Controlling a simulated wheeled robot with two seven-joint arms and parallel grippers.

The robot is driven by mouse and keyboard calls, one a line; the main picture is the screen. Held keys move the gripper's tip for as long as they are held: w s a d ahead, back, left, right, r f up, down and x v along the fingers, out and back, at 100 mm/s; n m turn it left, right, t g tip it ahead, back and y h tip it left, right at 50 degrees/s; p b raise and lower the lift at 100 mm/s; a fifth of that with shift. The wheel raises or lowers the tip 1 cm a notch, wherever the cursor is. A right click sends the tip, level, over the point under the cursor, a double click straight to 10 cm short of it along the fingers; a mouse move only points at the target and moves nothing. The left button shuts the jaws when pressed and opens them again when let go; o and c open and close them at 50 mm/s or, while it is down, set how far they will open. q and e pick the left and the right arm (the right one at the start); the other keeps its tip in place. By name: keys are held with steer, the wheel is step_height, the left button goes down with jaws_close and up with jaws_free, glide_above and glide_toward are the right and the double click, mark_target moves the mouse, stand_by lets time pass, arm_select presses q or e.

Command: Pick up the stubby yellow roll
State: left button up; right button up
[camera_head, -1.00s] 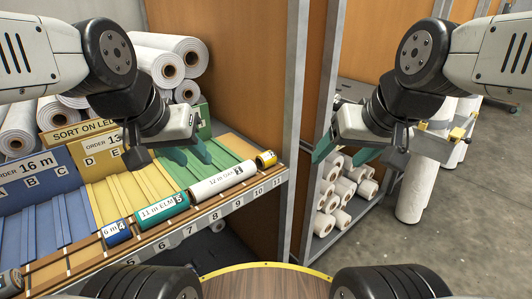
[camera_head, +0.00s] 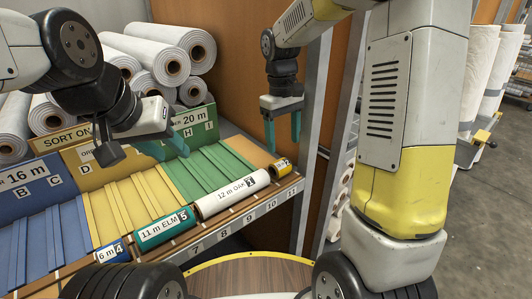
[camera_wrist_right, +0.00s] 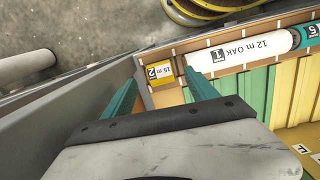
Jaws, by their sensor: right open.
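The stubby yellow roll (camera_head: 281,168) lies at the right end of the front row on the sloped shelf. It has a white label reading 15 m and a black tag with a 2. In the right wrist view the roll (camera_wrist_right: 160,69) shows just beyond and between the fingertips. My right gripper (camera_head: 283,142) is open and empty, pointing down above the roll, apart from it as far as I can see. My left gripper (camera_head: 167,150) is open and empty over the yellow and green lanes, left of the roll.
The white 12 m OAK roll (camera_head: 229,192) lies left of the yellow roll, then the green 11 m ELM roll (camera_head: 164,228) and blue 6 m roll (camera_head: 109,254). A grey metal post (camera_head: 314,130) stands close right of my right gripper. White rolls (camera_head: 150,52) are stacked behind.

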mark_target(280, 161)
steer(key=shift+w+a+f+n+g, duration=0.15)
steer(key=shift+w+a+f, duration=0.15)
steer(key=shift+w+f, duration=0.25)
steer(key=shift+w+a+f+n+g, duration=0.15)
steer(key=shift+w+a+f, duration=0.15)
steer(key=shift+w+f, duration=0.2)
steer(key=shift+w+a+f, duration=0.1)
steer(key=shift+w+f, duration=0.05)
steer(key=shift+f, duration=0.1)
steer(key=f, duration=0.5)
steer(key=s+d+f, duration=0.1)
steer(key=f, duration=0.1)
steer(key=shift+f, duration=0.15)
steer(key=c, duration=1.1)
